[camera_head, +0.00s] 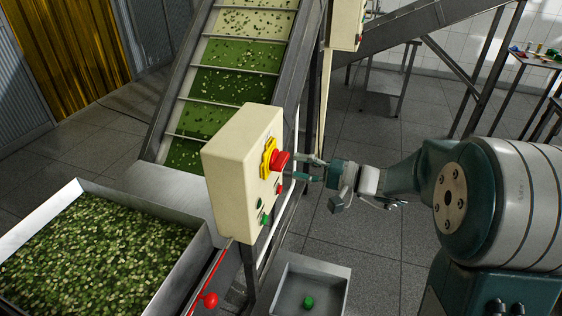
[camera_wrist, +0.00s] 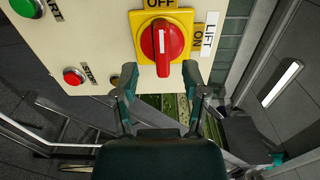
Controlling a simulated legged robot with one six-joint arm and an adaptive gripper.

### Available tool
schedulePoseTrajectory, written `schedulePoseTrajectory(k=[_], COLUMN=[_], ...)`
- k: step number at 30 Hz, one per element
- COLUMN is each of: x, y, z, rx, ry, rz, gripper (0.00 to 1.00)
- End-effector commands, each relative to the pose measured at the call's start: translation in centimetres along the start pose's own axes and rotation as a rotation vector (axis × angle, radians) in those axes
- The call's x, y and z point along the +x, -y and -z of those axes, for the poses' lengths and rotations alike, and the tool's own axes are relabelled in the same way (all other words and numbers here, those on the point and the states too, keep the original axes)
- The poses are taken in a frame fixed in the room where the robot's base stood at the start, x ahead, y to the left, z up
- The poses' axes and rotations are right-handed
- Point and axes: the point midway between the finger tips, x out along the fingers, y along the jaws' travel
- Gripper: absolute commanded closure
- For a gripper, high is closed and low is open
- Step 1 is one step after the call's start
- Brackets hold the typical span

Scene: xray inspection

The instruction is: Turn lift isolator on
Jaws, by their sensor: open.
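The lift isolator is a red rotary knob (camera_wrist: 162,42) on a yellow plate (camera_wrist: 185,20), marked OFF at the top and ON at the right, with a LIFT label beside it. Its handle stands vertical in the wrist view, in line with OFF. In the head view the red knob (camera_head: 280,160) sticks out from the cream control box (camera_head: 230,170). My gripper (camera_head: 312,169) is open and faces the knob. In the wrist view its fingertips (camera_wrist: 160,70) lie to either side of the knob's lower end, with no clear contact.
A red button (camera_wrist: 74,76) and a green button (camera_wrist: 26,7) share the panel. An inclined conveyor (camera_head: 240,55) rises behind the box. A metal bin (camera_head: 75,190) of green pieces stands at left. A small tray (camera_head: 335,275) holds a green item. A red-knobbed lever (camera_head: 210,300) is below.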

Motion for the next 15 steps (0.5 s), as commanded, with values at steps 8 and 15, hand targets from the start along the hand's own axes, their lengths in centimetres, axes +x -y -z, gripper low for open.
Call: schedulePoseTrajectory(k=[8, 15], x=[4.0, 5.0], y=[0.0, 0.0], z=[0.0, -0.1], rx=[0.001, 0.001], ry=[0.001, 0.000], rz=[0.001, -0.001], gripper=[0.43, 0.43])
